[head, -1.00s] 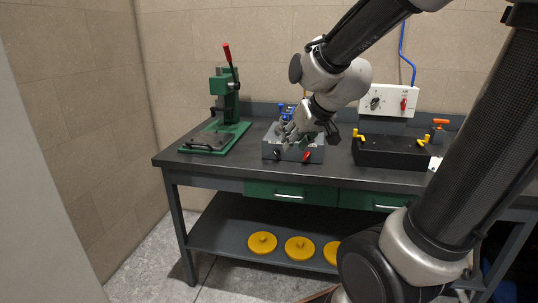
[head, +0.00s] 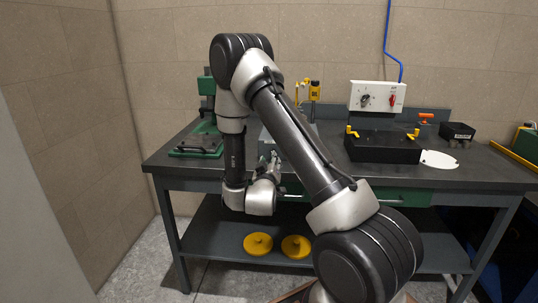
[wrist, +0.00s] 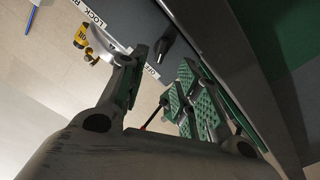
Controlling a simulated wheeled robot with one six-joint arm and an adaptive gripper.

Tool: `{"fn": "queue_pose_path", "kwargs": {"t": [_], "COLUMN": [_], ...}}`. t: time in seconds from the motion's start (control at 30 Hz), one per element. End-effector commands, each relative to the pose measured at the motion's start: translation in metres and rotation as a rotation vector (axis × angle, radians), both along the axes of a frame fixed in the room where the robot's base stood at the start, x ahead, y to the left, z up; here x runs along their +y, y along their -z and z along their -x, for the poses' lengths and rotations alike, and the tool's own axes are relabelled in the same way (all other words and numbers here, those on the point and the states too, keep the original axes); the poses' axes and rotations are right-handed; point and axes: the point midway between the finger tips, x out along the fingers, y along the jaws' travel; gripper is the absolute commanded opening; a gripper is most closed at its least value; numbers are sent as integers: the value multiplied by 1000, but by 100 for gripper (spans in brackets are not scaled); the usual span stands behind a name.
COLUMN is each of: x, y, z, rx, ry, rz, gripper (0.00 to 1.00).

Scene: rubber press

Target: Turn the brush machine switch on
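The brush machine (head: 266,138) is a grey box on the workbench, mostly hidden behind my arm in the head view. In the wrist view a black knob (wrist: 168,40) stands out from its grey panel, close to a white label reading OFF (wrist: 152,71). I cannot make out the knob's exact setting. My gripper (wrist: 160,62) has its green-padded fingers apart, with nothing held between them. The fingertips are close to the knob; I cannot tell whether they touch it. In the head view my gripper (head: 268,165) is low in front of the machine, partly hidden.
A green press (head: 198,145) stands at the bench's left. A black box with yellow clips (head: 383,148) is right of my arm. A white control box (head: 377,96) hangs on the wall. A yellow oil bottle (wrist: 80,37) shows in the wrist view. Yellow discs (head: 258,243) lie on the lower shelf.

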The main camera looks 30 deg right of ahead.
Motion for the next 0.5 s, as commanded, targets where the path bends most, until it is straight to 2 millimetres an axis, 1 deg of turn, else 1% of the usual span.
{"fn": "queue_pose_path", "kwargs": {"t": [0.3, 0.4, 0.5], "x": [-30, -36, -39], "y": [-1, -1, -1], "z": [-42, -52, -58], "rx": [-1, -2, -1], "ry": [1, 0, 0], "rz": [-3, -3, -3], "gripper": [33, 33, 33]}}
